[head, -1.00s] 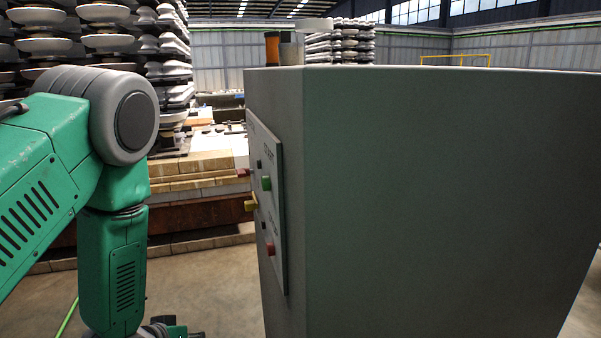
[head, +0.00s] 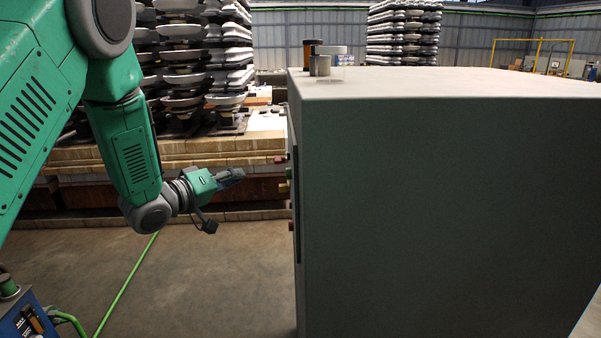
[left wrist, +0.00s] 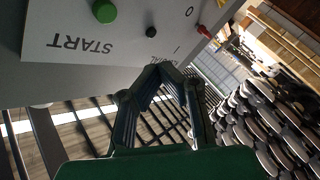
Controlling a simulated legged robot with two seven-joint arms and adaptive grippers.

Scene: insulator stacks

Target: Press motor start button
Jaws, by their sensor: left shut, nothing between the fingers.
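The green start button (left wrist: 104,11) sits on a pale panel (left wrist: 120,42) at the top of the left wrist view, above the word START, which shows upside down. In the head view that panel face on the left side of the grey cabinet (head: 440,200) is nearly edge-on, so its buttons show only as small knobs. My left gripper (head: 240,173) is shut and empty, left of the panel and pointing toward it with a gap. Its fingers (left wrist: 158,68) also show in the left wrist view, apart from the green button. My right gripper is not in view.
A yellow knob (head: 284,187) sticks out from the cabinet's side. An orange cylinder (head: 308,52) and a grey one (head: 321,66) stand on the cabinet top. Insulator stacks (head: 190,50) stand behind.

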